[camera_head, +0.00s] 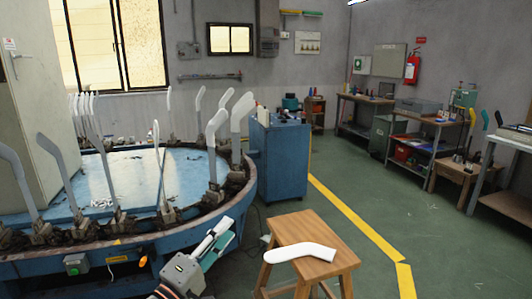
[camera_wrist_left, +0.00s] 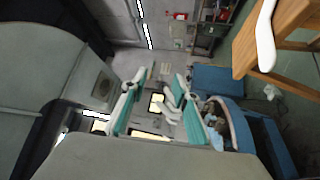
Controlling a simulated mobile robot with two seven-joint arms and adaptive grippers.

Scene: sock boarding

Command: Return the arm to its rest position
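My left gripper (camera_head: 221,233) is at the bottom centre of the head view, left of the wooden stool and in front of the round blue machine. In the left wrist view its two teal-padded fingers (camera_wrist_left: 160,78) stand apart with nothing between them, so it is open and empty. A white sock-shaped piece (camera_head: 300,252) lies flat on the wooden stool (camera_head: 287,229), apart from the gripper. The piece also shows in the left wrist view (camera_wrist_left: 265,38) at the upper right. My right gripper is in neither view.
The round blue machine (camera_head: 205,238) carries several upright white foot-shaped boards around its rim, close to my left arm. A blue cabinet (camera_head: 280,160) stands behind the stool. Green floor (camera_head: 350,190) is open to the right, with a yellow line; workbenches stand farther back.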

